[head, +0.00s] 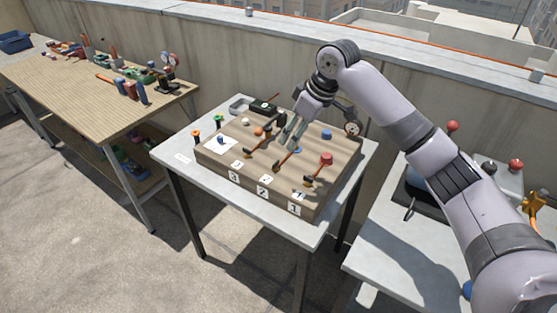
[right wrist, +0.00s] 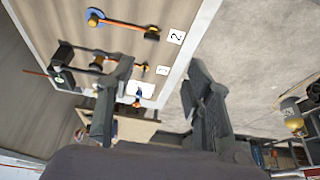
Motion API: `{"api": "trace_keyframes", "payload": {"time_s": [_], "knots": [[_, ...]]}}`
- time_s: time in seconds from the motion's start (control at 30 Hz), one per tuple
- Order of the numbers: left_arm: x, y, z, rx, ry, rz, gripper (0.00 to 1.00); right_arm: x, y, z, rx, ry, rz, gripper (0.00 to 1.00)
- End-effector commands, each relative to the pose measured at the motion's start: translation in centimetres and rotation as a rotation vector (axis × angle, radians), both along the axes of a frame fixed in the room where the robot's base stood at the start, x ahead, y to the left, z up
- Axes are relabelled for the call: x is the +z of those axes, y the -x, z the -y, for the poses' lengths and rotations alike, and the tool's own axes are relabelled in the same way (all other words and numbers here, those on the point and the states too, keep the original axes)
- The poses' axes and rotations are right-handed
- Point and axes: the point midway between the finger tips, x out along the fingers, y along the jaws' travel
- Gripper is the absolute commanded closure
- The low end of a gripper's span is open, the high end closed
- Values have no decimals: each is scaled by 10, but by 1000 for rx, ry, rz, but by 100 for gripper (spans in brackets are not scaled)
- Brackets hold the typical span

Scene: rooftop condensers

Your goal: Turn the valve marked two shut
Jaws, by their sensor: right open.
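The valve marked two (head: 285,164) is on the wooden block, with a blue hub and an orange-and-dark lever pointing toward the front edge, above its "2" label (head: 263,192). In the right wrist view, valve two (right wrist: 125,25) lies at the top, beyond my fingers, with its label (right wrist: 177,37) beside the lever's end. My right gripper (head: 291,134) is above the block, behind the lever of valve two. Its fingers (right wrist: 157,78) are wide apart with nothing between them. Whether a finger touches the block cannot be told. My left gripper is in no view.
Similar valves marked three (head: 247,152) and one (head: 318,170) flank valve two on the wooden block (head: 228,166). A grey table (head: 180,157) carries the block. A workbench (head: 60,87) with loose parts stands left; another table (head: 365,262) stands right. A parapet wall runs behind.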

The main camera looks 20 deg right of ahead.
Motion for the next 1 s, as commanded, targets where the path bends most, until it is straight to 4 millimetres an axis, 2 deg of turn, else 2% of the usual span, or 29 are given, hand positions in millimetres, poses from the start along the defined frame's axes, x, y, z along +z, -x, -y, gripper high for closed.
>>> {"api": "trace_keyframes", "payload": {"time_s": [0.03, 0.1, 0.27, 0.47, 0.8, 1.0], "knots": [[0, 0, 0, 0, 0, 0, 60, 12, -4, 7, -8, -2, 5, 53], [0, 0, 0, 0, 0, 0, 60, 22, -6, 11, -13, -6, 7, 53], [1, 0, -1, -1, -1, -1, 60, 21, -9, 11, -14, -12, 4, 53], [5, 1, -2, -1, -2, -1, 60, -10, -18, 3, -15, -11, 3, 53], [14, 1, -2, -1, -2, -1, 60, -79, -40, -15, -14, -10, 2, 53], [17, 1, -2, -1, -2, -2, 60, -113, -52, -23, -15, -10, 5, 53]]}}
